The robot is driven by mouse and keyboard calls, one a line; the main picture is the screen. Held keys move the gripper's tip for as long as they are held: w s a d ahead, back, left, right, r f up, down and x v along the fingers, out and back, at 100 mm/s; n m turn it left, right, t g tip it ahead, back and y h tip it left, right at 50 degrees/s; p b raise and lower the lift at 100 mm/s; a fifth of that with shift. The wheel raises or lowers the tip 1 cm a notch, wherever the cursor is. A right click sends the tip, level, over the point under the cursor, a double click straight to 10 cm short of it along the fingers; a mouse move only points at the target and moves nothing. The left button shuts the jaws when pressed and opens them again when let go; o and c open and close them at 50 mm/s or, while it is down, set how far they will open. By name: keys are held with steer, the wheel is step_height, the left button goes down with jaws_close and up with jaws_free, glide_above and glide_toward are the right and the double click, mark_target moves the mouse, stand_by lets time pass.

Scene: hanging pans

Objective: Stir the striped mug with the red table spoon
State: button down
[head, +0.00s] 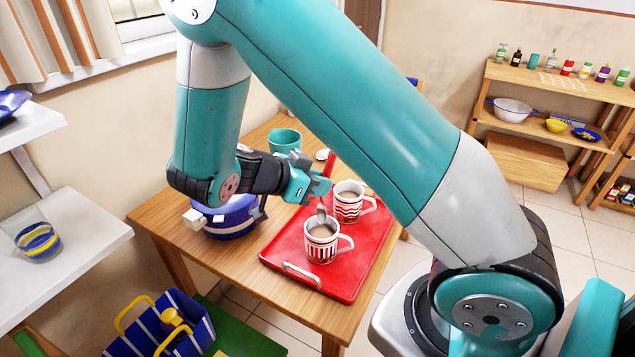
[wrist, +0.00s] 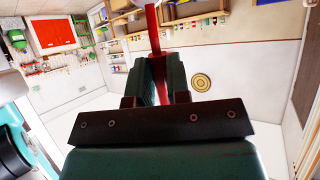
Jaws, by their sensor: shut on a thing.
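My gripper (head: 322,190) is shut on the red handle of the table spoon (head: 330,165). The spoon is steep, handle up, and its metal lower part (head: 321,214) reaches down to the mouth of the near mug. In the wrist view the red handle (wrist: 153,28) stands between the two fingers (wrist: 158,78). The near mug (head: 320,251) is white with dark red upright stripes and holds a brown drink; the spoon's tip is hidden there. A second mug (head: 348,210), with red wavy bands and a brown drink, stands just behind it to the right.
Both mugs stand on a red tray (head: 280,250) with a light handle, on a wooden table (head: 170,215). A blue pot (head: 230,222) stands left of the tray and a teal cup (head: 284,140) behind. My arm crosses above the table.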

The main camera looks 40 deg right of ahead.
mark_target(326, 168)
steer(key=shift+r, duration=0.1)
steer(key=shift+r+p, duration=1.35)
steer(key=shift+r, duration=0.65)
steer(key=shift+f, duration=0.1)
